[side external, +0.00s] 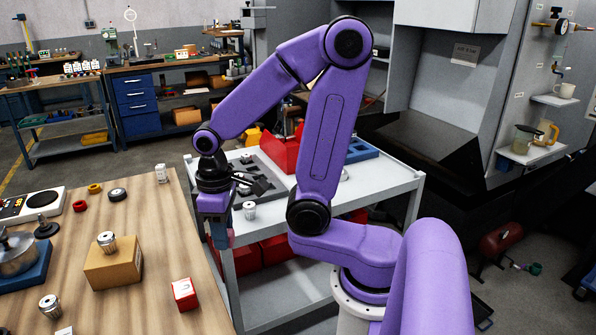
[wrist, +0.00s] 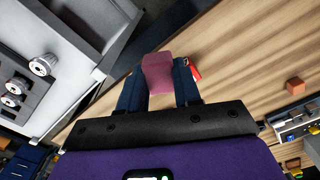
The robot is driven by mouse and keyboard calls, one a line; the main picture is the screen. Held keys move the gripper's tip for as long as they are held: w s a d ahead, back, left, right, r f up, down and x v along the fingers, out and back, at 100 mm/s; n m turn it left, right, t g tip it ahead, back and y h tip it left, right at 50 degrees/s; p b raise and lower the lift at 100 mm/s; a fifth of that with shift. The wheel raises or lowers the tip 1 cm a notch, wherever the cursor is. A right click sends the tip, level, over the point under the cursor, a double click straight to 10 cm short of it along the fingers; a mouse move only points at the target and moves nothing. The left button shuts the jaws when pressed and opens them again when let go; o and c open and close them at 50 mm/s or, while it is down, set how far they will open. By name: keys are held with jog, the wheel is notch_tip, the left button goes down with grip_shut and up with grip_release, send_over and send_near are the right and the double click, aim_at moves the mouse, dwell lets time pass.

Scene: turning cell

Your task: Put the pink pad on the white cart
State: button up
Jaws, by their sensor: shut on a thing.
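The pink pad (wrist: 158,74) is between the two dark blue fingers of my gripper (wrist: 160,88) in the wrist view. My gripper (side external: 217,232) is shut on it and points down in the side view, where the pad is mostly hidden by the fingers. The gripper hangs at the right edge of the wooden table, just in front of the left end of the white cart (side external: 385,188). The cart also shows at the left of the wrist view (wrist: 92,62).
On the cart are a grey tray (side external: 262,168), a small metal part (side external: 250,210), a red bin (side external: 284,153) and a blue tray (side external: 362,149). The wooden table (side external: 150,225) holds a cardboard box (side external: 113,265) and a red-and-white box (side external: 185,294). The cart's right front top is clear.

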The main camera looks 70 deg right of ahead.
jog(key=s+d+r+m, duration=0.1)
jog(key=s+d+m, duration=0.55)
jog(key=d, duration=0.65)
jog(key=s+d+m, duration=0.6)
jog(key=s+d, duration=0.2)
jog(key=d, duration=0.4)
jog(key=w+d+f, duration=0.2)
jog(key=d+f, duration=0.1)
jog(key=w+d+f, duration=0.3)
jog(key=d, duration=0.1)
jog(key=w+d+f, duration=0.3)
jog(key=d, duration=0.1)
jog(key=shift+d, duration=0.1)
jog(key=shift+w+d+f, duration=0.1)
jog(key=shift+d+f, duration=0.05)
jog(key=shift+f, duration=1.65)
